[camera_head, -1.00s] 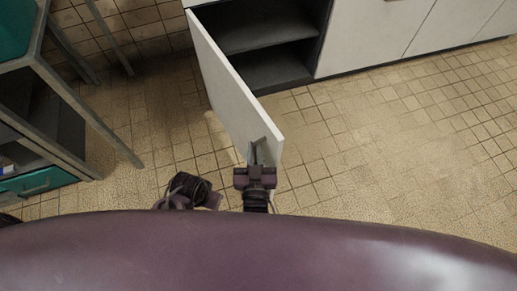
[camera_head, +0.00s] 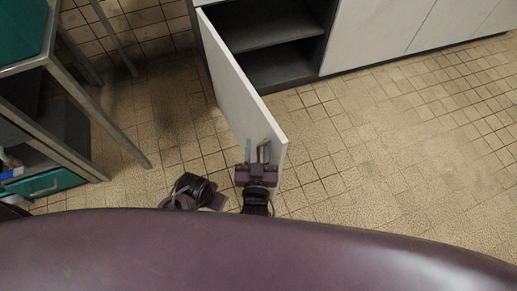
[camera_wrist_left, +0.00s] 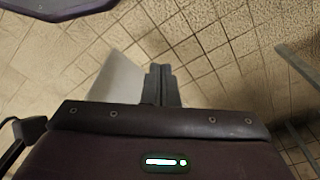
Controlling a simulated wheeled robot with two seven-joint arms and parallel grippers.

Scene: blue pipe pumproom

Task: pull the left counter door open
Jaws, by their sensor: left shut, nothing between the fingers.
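The left counter door (camera_head: 240,97) is a pale panel swung wide open, and the dark shelved inside of the counter (camera_head: 275,35) shows behind it. I cannot tell whether a finger touches the door, and the handle is not clear. My left gripper (camera_wrist_left: 161,84) is shut and empty in the left wrist view, above the tiled floor. A pale panel, likely the door (camera_wrist_left: 118,80), shows beside its fingers.
A metal-framed table (camera_head: 100,120) with a teal drawer (camera_head: 45,184) stands at the left. Closed pale counter doors (camera_head: 375,35) run to the right. The tiled floor (camera_head: 400,140) on the right is clear.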

